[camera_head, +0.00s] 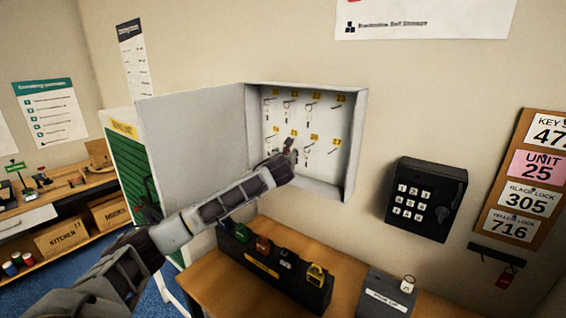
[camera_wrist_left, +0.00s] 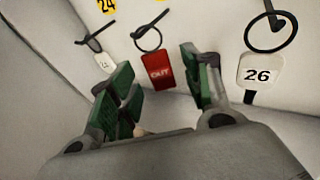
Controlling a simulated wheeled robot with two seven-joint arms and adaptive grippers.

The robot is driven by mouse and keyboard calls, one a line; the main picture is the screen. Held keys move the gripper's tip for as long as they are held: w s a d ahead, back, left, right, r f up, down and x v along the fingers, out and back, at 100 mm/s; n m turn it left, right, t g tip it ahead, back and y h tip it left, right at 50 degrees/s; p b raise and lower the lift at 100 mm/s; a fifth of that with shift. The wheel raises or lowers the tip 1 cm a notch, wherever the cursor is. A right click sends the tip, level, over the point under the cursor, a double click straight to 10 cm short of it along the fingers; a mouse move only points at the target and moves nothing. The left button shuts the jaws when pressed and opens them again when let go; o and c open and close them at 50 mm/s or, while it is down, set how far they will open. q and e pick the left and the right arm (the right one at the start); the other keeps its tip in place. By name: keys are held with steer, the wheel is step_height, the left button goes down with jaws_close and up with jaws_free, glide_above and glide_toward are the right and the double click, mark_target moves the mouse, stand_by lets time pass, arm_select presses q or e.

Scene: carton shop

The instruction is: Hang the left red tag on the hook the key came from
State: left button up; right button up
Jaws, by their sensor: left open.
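The red tag (camera_wrist_left: 158,70), marked OUT, hangs by its ring (camera_wrist_left: 149,40) on a hook inside the key cabinet, between the hook under label 24 and the ring with tag 26 (camera_wrist_left: 262,70). My left gripper (camera_wrist_left: 160,75) is open, with its green-padded fingers on either side of the red tag's lower part; I cannot tell whether they touch it. In the head view my left gripper (camera_head: 284,153) reaches into the open cabinet (camera_head: 360,120) and hides part of the lower hooks. Another red tag (camera_head: 506,278) hangs on the rail at right. My right gripper is not in view.
The cabinet door (camera_head: 195,130) stands open to the left. Below are a black rack (camera_head: 285,280) of padlocks and a grey box (camera_head: 388,296) with a white-tagged ring on top. A keypad box (camera_head: 425,200) and a number board (camera_head: 490,215) are on the wall at right.

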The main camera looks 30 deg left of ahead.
arm_select(q)
steer(key=v, duration=1)
steer(key=shift+s, duration=0.4)
steer(key=shift+d, duration=0.15)
stand_by(0.5)
